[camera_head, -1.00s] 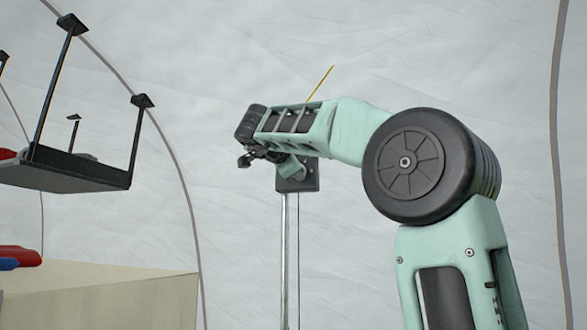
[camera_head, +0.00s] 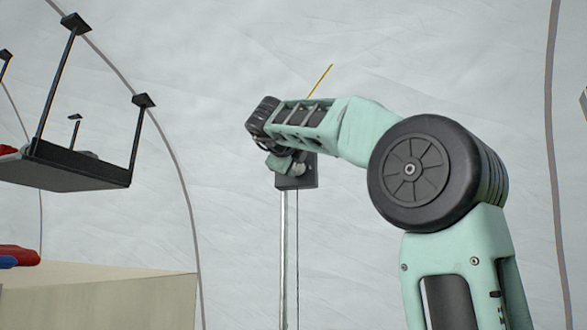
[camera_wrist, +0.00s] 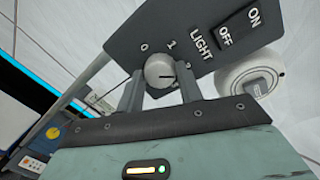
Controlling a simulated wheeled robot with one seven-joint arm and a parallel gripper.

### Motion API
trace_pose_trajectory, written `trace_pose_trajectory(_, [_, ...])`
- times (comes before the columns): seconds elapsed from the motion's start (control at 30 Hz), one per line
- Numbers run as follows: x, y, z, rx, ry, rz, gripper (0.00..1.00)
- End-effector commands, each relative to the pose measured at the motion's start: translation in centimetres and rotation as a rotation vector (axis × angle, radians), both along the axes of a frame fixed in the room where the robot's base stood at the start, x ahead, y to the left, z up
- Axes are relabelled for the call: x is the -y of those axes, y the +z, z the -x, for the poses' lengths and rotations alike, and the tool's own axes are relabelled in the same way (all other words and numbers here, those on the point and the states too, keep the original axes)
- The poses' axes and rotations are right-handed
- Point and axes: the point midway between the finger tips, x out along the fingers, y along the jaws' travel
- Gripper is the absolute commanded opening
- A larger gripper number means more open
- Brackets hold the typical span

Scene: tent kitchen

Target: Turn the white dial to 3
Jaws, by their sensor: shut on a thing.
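The white dial (camera_wrist: 160,70) sits on a dark grey panel (camera_wrist: 187,40), with a dark pointer line on its face. The pointer points to the right in the wrist view. The marks 0 and 1 show above the dial; a further mark at its right is partly hidden by a finger. My gripper (camera_wrist: 160,85) has one finger on each side of the dial and is shut on it. In the head view the panel (camera_head: 308,180) is on a pole, and my wrist hides the dial and most of the panel.
A LIGHT switch (camera_wrist: 240,27) marked ON and OFF is on the same panel. A round white fixture (camera_wrist: 250,80) lies to its right. A black hanging shelf (camera_head: 75,168) and a pale box (camera_head: 110,295) stand left of my arm.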

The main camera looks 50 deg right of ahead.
Motion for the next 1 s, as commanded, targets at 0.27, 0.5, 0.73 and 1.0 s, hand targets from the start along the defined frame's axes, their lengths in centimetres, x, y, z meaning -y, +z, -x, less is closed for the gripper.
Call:
trace_pose_trajectory(0.27, [0.08,-0.49,0.06,0.242,-0.002,-0.104,0.13])
trace_pose_trajectory(0.5, [0.11,-0.6,0.1,0.451,-0.003,-0.19,0.13])
trace_pose_trajectory(0.73, [0.13,-0.64,0.11,0.641,-0.003,-0.27,0.13])
trace_pose_trajectory(1.0, [0.14,-0.59,0.17,0.81,-0.003,-0.34,0.13])
